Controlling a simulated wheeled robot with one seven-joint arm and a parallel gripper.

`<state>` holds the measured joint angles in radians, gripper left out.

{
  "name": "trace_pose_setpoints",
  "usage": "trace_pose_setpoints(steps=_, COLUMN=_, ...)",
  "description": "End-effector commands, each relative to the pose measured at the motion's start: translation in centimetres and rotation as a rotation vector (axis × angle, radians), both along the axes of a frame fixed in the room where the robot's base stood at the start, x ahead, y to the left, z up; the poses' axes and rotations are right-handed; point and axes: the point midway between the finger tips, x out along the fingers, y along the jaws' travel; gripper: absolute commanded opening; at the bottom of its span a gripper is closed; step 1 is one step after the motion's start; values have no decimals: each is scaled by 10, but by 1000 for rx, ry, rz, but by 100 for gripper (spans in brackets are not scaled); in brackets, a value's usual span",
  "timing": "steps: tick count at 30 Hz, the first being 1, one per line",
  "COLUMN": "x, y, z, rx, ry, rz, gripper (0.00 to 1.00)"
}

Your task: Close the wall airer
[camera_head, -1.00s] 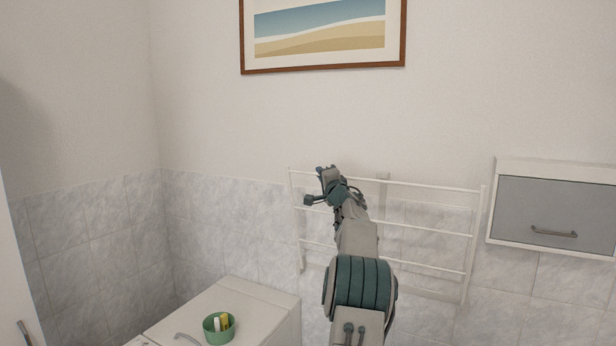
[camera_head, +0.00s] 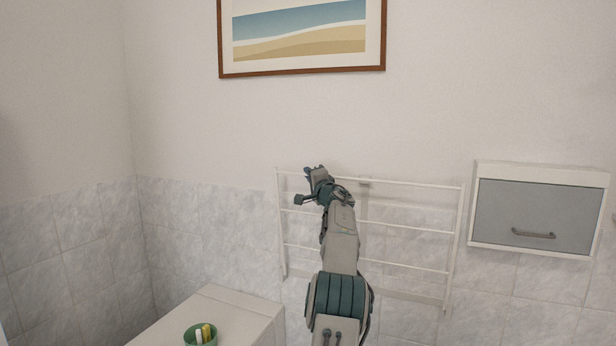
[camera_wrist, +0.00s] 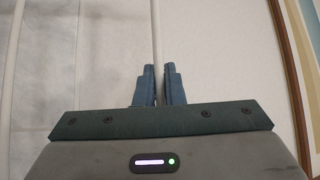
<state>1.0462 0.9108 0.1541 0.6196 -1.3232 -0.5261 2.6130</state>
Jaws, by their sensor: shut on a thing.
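The wall airer (camera_head: 411,228) is a white rack with several thin rails, upright and nearly flat along the wall, right of centre in the head view. My gripper (camera_head: 308,181) is at its upper left part, near the top rail. In the wrist view my gripper (camera_wrist: 158,85) has its blue fingers shut on a white rail of the airer (camera_wrist: 156,35), which runs between them. Another rail shows at the far left of that view. My arm hides part of the airer's left half in the head view.
A grey-fronted wall cabinet (camera_head: 535,214) hangs right of the airer. A framed beach picture (camera_head: 300,38) hangs above. The wall between is bare.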

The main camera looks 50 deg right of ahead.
Motion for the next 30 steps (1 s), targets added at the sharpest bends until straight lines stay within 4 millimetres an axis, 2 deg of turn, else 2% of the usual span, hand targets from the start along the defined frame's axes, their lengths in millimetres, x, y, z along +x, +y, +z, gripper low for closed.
trace_pose_setpoints(steps=3, x=1, y=0, z=-1, rx=1, ry=0, rz=2, gripper=0)
trace_pose_setpoints(steps=4, x=1, y=0, z=-1, rx=1, ry=0, rz=2, gripper=17)
trace_pose_setpoints(steps=6, x=0, y=0, z=-1, rx=0, ry=1, rz=2, gripper=31)
trace_pose_setpoints(steps=19, x=-6, y=3, z=-3, rx=-1, ry=0, rz=0, gripper=31)
trace_pose_setpoints(steps=30, x=-42, y=22, z=-14, rx=-1, ry=1, rz=1, gripper=31)
